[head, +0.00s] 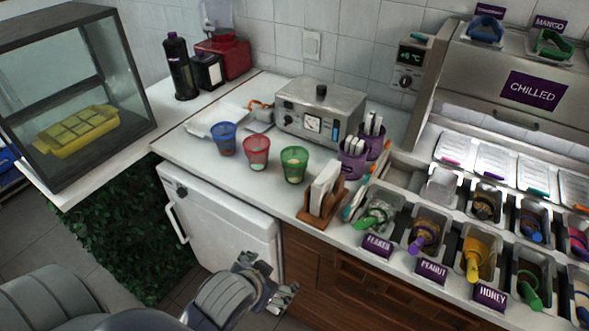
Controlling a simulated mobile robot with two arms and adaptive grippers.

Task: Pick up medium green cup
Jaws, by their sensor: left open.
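A green cup (294,165) stands upright on the white counter, at the right end of a row of cups, with pale contents showing at its top. A red cup (256,152) and a blue cup (224,138) stand to its left. My left gripper (276,287) is at the lower middle of the head view, in front of the white fridge door and below the counter's edge. It is open and apart from the cups. My right gripper is not in view.
A metal appliance (318,112) stands behind the cups. A wooden napkin holder (321,200) is right of the green cup, near the front edge. Purple holders (352,160) stand behind it. Topping bins (425,228) fill the right. Counter (200,160) in front of the cups is clear.

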